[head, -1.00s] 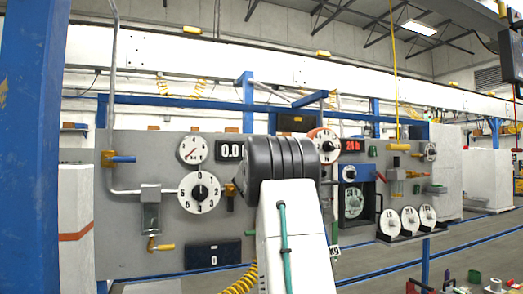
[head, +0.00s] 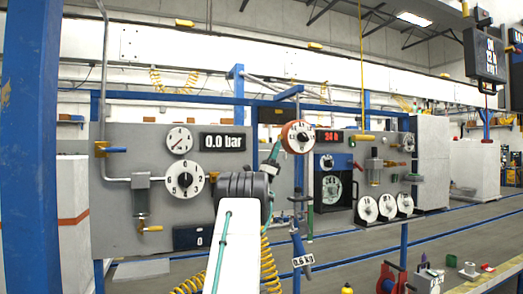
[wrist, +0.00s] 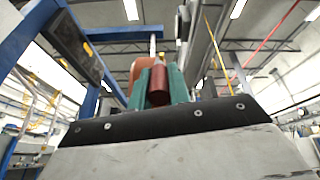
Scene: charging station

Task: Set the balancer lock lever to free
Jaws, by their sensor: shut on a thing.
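The balancer (head: 298,137) is a round drum with an orange rim and a white dial, hung from the blue frame in the head view. Its orange body (wrist: 146,63) also shows in the wrist view. My gripper (head: 273,152) is beside the drum's left side, with green fingers. In the wrist view my gripper (wrist: 160,86) is shut on a red cylindrical handle (wrist: 157,88), which looks like the lock lever. The lever's marks and setting are hidden. A blue tool (head: 299,248) with a 0.6 kg tag hangs below the balancer.
A grey panel (head: 120,222) with gauges, a dial and valves stands behind my arm. A blue post (head: 30,150) stands at the left.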

